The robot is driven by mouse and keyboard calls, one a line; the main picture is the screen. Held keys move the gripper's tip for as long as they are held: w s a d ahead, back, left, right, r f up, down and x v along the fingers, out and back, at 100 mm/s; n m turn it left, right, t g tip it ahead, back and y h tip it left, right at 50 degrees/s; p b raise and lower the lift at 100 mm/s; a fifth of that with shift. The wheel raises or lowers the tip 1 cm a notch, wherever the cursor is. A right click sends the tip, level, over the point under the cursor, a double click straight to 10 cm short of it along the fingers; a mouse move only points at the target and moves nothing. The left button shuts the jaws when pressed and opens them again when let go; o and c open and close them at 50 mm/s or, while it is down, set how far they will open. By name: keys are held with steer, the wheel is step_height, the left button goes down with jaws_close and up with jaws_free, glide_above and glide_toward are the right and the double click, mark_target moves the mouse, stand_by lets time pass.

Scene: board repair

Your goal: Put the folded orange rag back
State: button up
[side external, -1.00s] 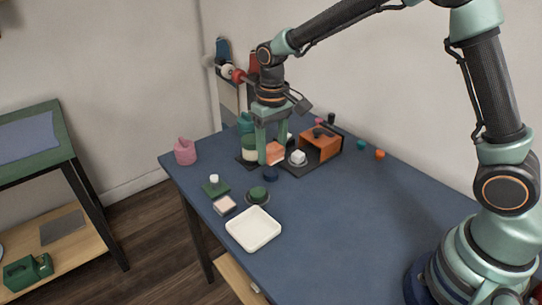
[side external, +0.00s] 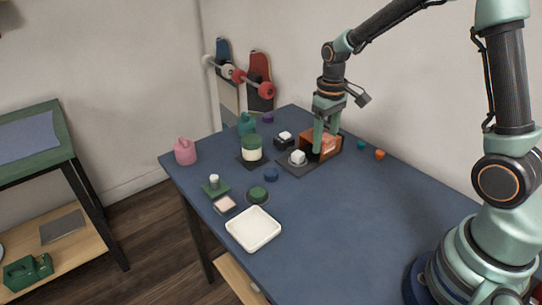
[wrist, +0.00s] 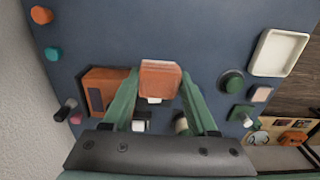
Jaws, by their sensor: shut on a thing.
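The folded orange rag (wrist: 160,78) shows between my fingertips in the wrist view. My gripper (wrist: 160,92) is shut on it, with one green finger at each side. In the side view my gripper (side external: 318,146) is at the orange-brown box (side external: 332,146), in front of its dark opening. The rag is hard to tell from the box there. In the wrist view the box (wrist: 94,82) lies just left of my left finger, apart from the rag in the picture. Whether the rag touches anything below is not clear.
A white block (side external: 297,158) sits on the dark mat near the box. A green-and-cream jar (side external: 252,148) and a dark block with a white top (side external: 284,139) stand to the left. A white tray (side external: 253,229) lies in front. The table's right side is mostly clear.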

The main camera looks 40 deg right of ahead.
mark_target(319, 180)
step_height(319, 180, down, 10)
steer(key=shift+f, duration=0.2)
stand_by(0.4)
steer(key=o, duration=1.3)
steer(key=shift+f, duration=0.15)
step_height(319, 180, up, 12)
steer(key=shift+r, duration=0.15)
steer(key=s+a+r+t, duration=0.5)
steer(key=s+a+r, duration=0.1)
steer(key=s+r, duration=0.5)
steer(key=shift+s+a+r+t, duration=0.2)
steer(key=shift+s+r+t, duration=0.15)
steer(key=shift+r, duration=0.45)
